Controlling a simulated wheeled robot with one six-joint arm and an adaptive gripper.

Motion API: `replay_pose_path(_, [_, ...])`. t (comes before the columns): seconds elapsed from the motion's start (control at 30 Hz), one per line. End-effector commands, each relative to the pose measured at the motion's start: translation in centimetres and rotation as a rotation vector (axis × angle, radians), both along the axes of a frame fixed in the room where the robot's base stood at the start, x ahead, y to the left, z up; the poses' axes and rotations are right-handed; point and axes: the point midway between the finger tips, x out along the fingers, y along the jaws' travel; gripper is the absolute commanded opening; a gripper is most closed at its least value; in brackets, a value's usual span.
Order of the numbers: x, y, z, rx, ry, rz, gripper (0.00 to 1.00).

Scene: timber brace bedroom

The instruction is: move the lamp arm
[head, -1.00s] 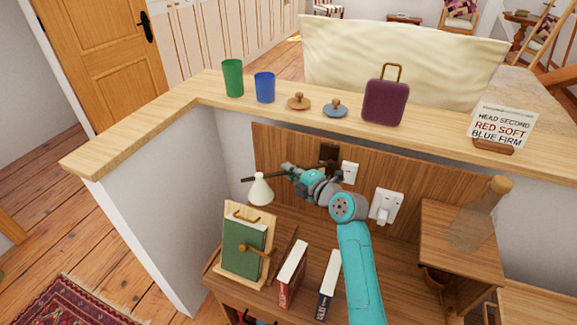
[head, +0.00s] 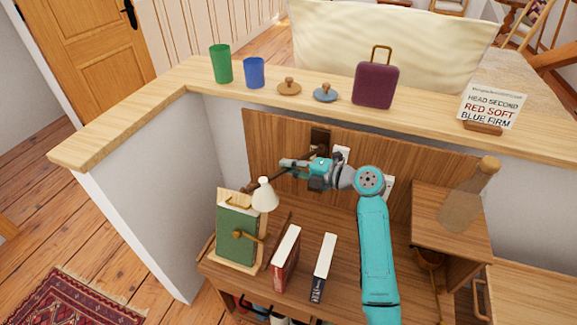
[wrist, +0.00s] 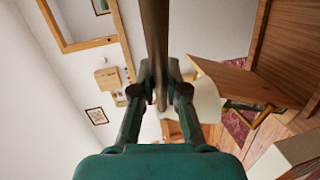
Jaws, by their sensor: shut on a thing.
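The lamp is fixed to a dark wall mount (head: 320,138) on the wooden back panel. Its thin dark lamp arm (wrist: 154,30) runs between my fingertips in the wrist view. My gripper (head: 284,165) is shut on the lamp arm, and the fingers (wrist: 160,88) close on both sides of it. The white cone-shaped lamp shade (head: 265,196) hangs at the arm's outer end, just right of the green book's upper edge. It shows partly behind my right finger in the wrist view (wrist: 207,98). My gripper hides part of the lamp arm in the head view.
A green book (head: 236,236) leans on a wooden stand below the shade. A red book (head: 285,260) and a dark book (head: 323,268) stand on the desk. Cups and a purple case (head: 375,85) line the ledge above.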

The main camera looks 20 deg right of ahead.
Motion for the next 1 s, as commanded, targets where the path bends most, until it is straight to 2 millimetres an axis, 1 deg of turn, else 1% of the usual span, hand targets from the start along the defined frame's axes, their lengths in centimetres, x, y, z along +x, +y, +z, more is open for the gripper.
replay_pose_path(0.2, [0.1,-0.1,0.2,0.0,-0.003,-0.003,0.0])
replay_pose_path(0.23, [0.1,-0.1,0.2,0.0,-0.003,-0.003,0.2])
replay_pose_path(0.27, [0.1,-0.1,0.2,0.0,-0.003,-0.003,0.28])
replay_pose_path(0.3, [0.1,-0.1,0.1,0.0,-0.003,-0.003,0.38])
replay_pose_path(0.33, [0.1,-0.1,0.1,0.0,-0.002,-0.003,0.39])
replay_pose_path(0.6, [0.0,-0.1,0.0,0.0,0.0,-0.002,0.39])
replay_pose_path(0.7, [-0.3,-0.4,0.1,-0.001,0.0,-0.003,0.39])
replay_pose_path(0.87, [-1.7,-2.0,0.4,-0.001,0.0,-0.005,0.39])
replay_pose_path(1.0, [-3.6,-4.0,1.0,-0.001,-0.002,-0.006,0.39])
